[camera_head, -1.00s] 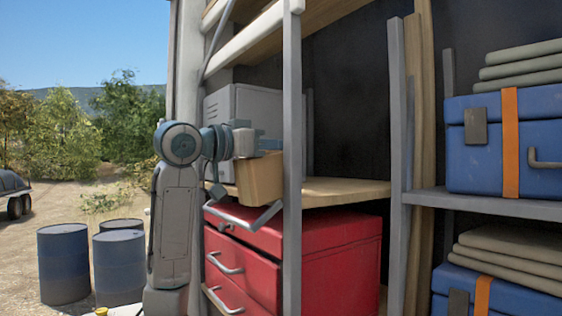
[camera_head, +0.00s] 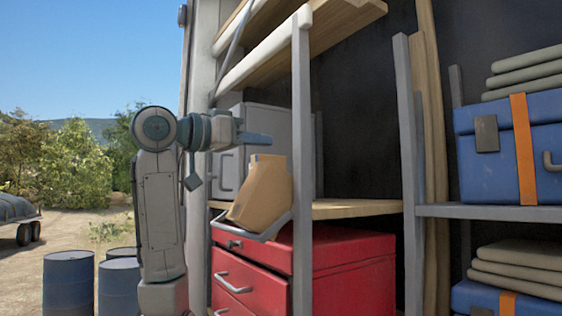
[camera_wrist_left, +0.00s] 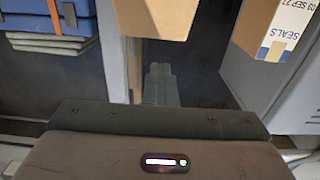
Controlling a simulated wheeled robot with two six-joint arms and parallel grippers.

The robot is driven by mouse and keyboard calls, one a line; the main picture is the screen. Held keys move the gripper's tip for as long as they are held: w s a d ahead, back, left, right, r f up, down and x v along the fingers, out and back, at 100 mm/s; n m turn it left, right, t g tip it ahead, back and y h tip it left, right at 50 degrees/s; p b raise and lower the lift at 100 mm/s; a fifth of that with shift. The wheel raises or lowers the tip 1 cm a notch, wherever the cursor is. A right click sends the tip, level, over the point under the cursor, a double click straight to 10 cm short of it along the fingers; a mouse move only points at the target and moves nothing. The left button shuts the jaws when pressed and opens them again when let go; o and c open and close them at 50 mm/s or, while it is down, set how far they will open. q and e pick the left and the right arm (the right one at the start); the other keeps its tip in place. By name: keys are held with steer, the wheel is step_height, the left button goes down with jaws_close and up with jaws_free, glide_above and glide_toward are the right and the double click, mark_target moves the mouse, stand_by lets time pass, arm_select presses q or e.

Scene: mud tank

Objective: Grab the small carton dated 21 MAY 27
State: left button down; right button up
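A brown carton (camera_head: 262,195) is tilted at the front of the wooden shelf in the head view, low against a grey bar; no date is readable on it. A plain brown carton side (camera_wrist_left: 160,14) shows at the top of the left wrist view. Another carton (camera_wrist_left: 268,22) there has a label with "09 SEP 27" and "SEALS". I see no 21 MAY 27 label. My left gripper (camera_head: 256,138) is just above the tilted carton, apart from it and empty. In the left wrist view its fingers (camera_wrist_left: 161,84) look together. My right gripper is not in view.
A grey metal cabinet (camera_head: 265,118) stands behind the carton on the wooden shelf (camera_head: 350,208). A red tool chest (camera_head: 345,270) is below. Grey posts (camera_head: 302,150) stand in front of the shelf. Blue boxes (camera_head: 490,180) fill the shelves at right.

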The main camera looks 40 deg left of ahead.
arm_select(q)
steer(key=b+v, duration=0.3)
steer(key=v, duration=0.9)
steer(key=shift+a+b, duration=0.2)
steer(key=shift+b, duration=0.2)
steer(key=shift+w+f, duration=0.15)
steer(key=shift+w, duration=0.1)
steer(key=shift+c, duration=2.2)
jaws_free()
steer(key=shift+s, duration=0.1)
